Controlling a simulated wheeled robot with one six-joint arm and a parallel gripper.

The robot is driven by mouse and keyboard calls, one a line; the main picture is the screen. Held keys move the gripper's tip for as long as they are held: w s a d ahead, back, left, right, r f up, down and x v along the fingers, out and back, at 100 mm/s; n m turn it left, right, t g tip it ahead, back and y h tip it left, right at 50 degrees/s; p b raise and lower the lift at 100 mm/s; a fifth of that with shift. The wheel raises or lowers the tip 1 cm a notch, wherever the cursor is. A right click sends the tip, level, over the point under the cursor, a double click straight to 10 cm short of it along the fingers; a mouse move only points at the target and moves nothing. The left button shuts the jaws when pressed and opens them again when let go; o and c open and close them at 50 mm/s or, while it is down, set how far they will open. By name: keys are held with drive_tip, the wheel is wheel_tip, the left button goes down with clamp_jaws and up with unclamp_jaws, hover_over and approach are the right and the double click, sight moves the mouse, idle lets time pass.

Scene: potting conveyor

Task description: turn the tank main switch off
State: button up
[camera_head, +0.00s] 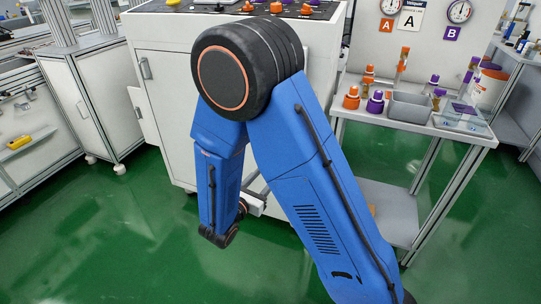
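A white cabinet (163,110) stands ahead of me with a dark control panel (225,10) on its top, cut by the upper picture edge. The panel carries an orange-red knob (276,7) and another orange-red knob (306,9), with smaller parts beside them. I cannot tell which control is the tank main switch, or its setting. My blue arm is folded in front of the cabinet, its wrist hanging low over the floor, well below the panel. A pale grey piece (256,203) beside the wrist may be my gripper. Its fingers cannot be made out.
On the right, a grey table (455,132) holds orange-capped and purple-capped bottles, a grey bin (409,107) and a clear tray (461,117). Gauges marked A and B hang behind it. White cabinets (95,90) stand at left. Green floor (90,240) is clear at lower left.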

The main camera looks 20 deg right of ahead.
drive_tip(key=w+a+f+n+t+y, duration=0.1)
drive_tip(key=a+f+n+t+y, duration=0.1)
drive_tip(key=a+n, duration=0.15)
drive_tip(key=x, duration=1.7)
drive_tip(key=shift+m, duration=0.45)
drive_tip(key=shift+a, duration=0.1)
drive_tip(key=shift+c, duration=0.7)
drive_tip(key=c, duration=0.9)
